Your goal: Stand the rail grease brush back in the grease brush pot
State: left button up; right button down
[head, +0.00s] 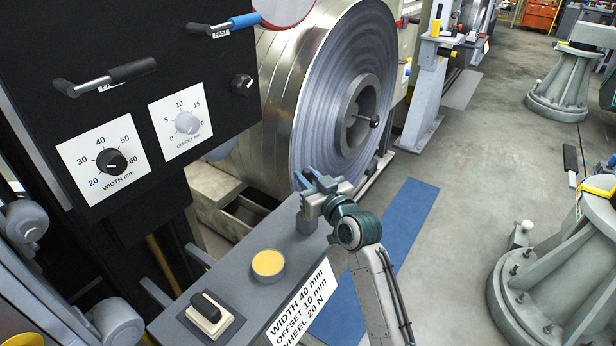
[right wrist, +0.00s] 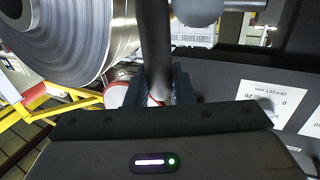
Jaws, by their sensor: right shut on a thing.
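My right gripper (head: 308,184) is in front of the lower part of the steel coil, above the grey shelf. In the right wrist view, its fingers (right wrist: 156,88) are shut on a dark, rod-like handle (right wrist: 155,45), which I take as the rail grease brush. The handle runs up out of the picture; no bristles show, and the brush cannot be made out in the head view. A round, low, grey-sided thing with a yellow top (head: 268,263) sits on the shelf, apart from the gripper. It may be the grease brush pot, but I cannot tell for sure. My left gripper is not in view.
The grey shelf (head: 240,290) carries a black rocker switch (head: 206,308) and a printed label (head: 302,303). A black panel (head: 130,130) with dials and projecting handles stands at left. The steel coil (head: 335,80) rises behind. A blue floor mat (head: 408,215) lies beyond the arm.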

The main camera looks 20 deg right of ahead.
jog(key=shift+f+b, duration=0.8)
jog(key=shift+f, duration=0.4)
jog(key=c, duration=1.2)
grip_release()
jog(key=shift+o, duration=0.2)
jog(key=b+v, duration=0.1)
jog(key=v, duration=0.9)
jog(key=shift+s, duration=0.4)
